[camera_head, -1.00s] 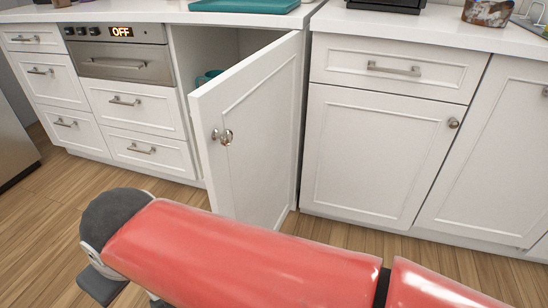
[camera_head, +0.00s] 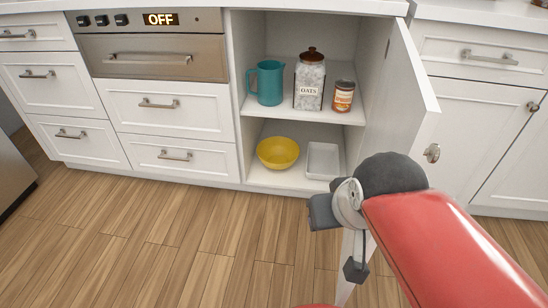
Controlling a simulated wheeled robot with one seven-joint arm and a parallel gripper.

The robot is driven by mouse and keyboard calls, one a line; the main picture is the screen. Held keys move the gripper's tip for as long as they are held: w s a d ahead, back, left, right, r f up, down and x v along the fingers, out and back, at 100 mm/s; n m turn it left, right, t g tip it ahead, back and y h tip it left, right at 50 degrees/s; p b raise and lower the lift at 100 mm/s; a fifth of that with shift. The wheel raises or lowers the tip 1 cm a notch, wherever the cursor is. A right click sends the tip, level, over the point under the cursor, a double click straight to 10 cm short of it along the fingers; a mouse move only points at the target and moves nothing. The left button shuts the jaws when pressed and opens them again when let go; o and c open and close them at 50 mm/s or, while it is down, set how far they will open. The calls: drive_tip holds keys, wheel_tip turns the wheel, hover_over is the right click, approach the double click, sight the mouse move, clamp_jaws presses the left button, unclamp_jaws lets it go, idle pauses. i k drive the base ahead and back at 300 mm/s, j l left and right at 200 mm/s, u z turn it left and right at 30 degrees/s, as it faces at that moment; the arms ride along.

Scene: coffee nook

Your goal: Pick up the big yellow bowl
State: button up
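The big yellow bowl (camera_head: 278,153) sits upright and looks empty on the bottom shelf of the open cabinet, at its left side. A white rectangular dish (camera_head: 323,160) stands just right of it. My red arm reaches in from the lower right, ending in a dark grey rounded joint in front of the cabinet's lower right. Grey and white parts of mine hang below that joint. I cannot make out the fingers of my gripper or whether they are open. No part of my arm covers the bowl.
The cabinet door (camera_head: 402,105) stands open on the right, near my arm. The upper shelf holds a teal pitcher (camera_head: 268,83), an oats jar (camera_head: 309,82) and a labelled can (camera_head: 343,97). An oven (camera_head: 150,50) and drawers are left. Wooden floor (camera_head: 170,235) in front is clear.

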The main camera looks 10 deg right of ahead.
sight(276, 153)
drive_tip(key=i+j+z, duration=0.1)
drive_tip(key=i+j, duration=1.35)
drive_tip(key=j, duration=0.15)
